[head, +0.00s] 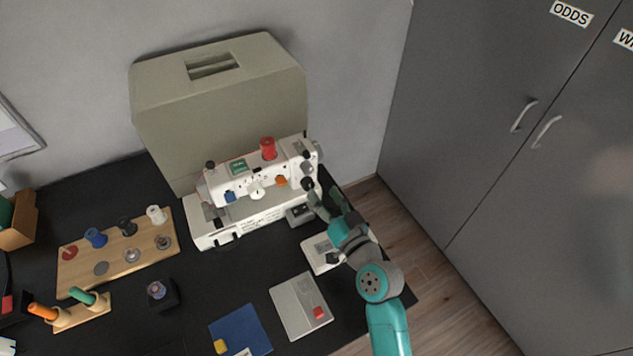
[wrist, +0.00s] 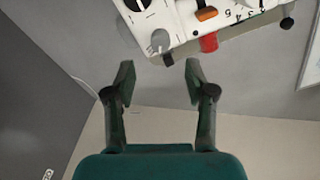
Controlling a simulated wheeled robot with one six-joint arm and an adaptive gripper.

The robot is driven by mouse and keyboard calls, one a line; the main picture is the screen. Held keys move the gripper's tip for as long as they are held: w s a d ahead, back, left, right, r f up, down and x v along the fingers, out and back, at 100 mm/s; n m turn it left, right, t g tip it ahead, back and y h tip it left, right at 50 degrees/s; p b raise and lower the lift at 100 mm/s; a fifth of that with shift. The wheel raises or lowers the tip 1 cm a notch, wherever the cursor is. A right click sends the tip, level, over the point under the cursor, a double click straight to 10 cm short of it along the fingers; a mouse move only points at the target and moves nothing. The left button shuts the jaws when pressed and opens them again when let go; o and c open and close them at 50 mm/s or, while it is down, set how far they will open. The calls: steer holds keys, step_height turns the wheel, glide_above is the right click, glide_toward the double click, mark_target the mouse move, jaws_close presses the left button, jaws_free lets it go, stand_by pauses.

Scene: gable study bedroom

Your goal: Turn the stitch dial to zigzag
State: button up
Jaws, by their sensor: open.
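The white sewing machine (head: 235,222) stands on the black desk. At its right end a grey dial (head: 306,168) sits above a black knob (head: 308,184). In the wrist view a grey dial (wrist: 160,40) lies just beyond my fingertips, between them and apart from them. A black knob (wrist: 138,3) is cut off by the top edge. The dial labels are too small to read, so I cannot tell which is the stitch dial or its setting. My gripper (head: 326,198) is open and empty near the machine's right end; its spread fingers also show in the wrist view (wrist: 160,77).
A red spool (head: 268,148) tops the machine, and a beige case (head: 225,115) stands behind it. A wooden bobbin board (head: 85,258), a blue booklet (head: 240,330) and a grey pad (head: 298,300) lie on the desk. Grey cabinets (head: 460,120) stand right.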

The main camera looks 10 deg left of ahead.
steer(key=shift+v, duration=2.1)
